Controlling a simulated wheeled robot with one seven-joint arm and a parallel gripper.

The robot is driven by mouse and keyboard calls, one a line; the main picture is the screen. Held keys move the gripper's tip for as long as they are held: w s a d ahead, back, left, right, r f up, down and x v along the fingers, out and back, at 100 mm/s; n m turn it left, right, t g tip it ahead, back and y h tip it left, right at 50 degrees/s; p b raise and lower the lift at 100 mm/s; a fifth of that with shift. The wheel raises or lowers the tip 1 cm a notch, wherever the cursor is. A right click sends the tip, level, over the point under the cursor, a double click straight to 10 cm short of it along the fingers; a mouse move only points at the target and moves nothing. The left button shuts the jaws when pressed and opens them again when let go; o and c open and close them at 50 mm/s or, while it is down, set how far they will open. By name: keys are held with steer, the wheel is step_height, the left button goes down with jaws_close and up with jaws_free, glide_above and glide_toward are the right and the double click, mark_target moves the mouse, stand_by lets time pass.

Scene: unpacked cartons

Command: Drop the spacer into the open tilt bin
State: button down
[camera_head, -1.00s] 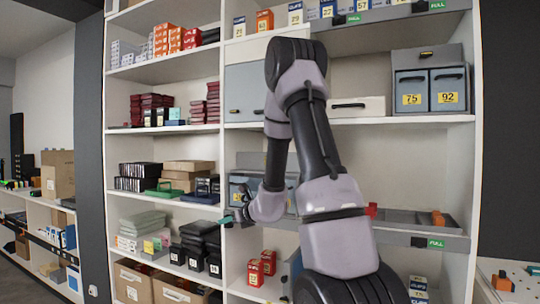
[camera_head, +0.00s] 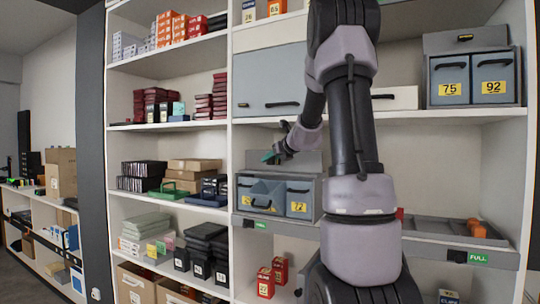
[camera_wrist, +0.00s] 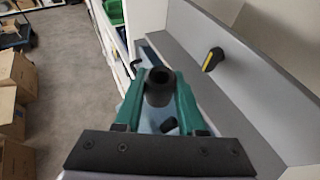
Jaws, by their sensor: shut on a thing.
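The spacer (camera_wrist: 160,86) is a short dark hollow cylinder, upright between the green fingers of my gripper (camera_wrist: 159,98) in the wrist view. In the head view my gripper (camera_head: 270,156) is at the bin unit's upper left, slightly above the open tilt bin; the spacer is too small to make out there. The open tilt bin (camera_head: 264,201) is blue-grey, tipped forward, with a black handle and a yellow label. In the wrist view, a blue-grey surface with a black handle (camera_wrist: 168,125) shows below the spacer, partly hidden by the fingers.
A closed bin (camera_head: 299,199) labelled 72 stands right of the open one in the grey housing. Grey shelf edging (camera_head: 305,230) runs below. A grey panel (camera_wrist: 225,75) with a yellow-black latch (camera_wrist: 212,59) lies to the right in the wrist view.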

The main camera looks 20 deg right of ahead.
steer(key=shift+f, duration=1.9)
steer(key=shift+c, duration=2.1)
jaws_free()
steer(key=v, duration=1.1)
steer(key=shift+f, duration=0.15)
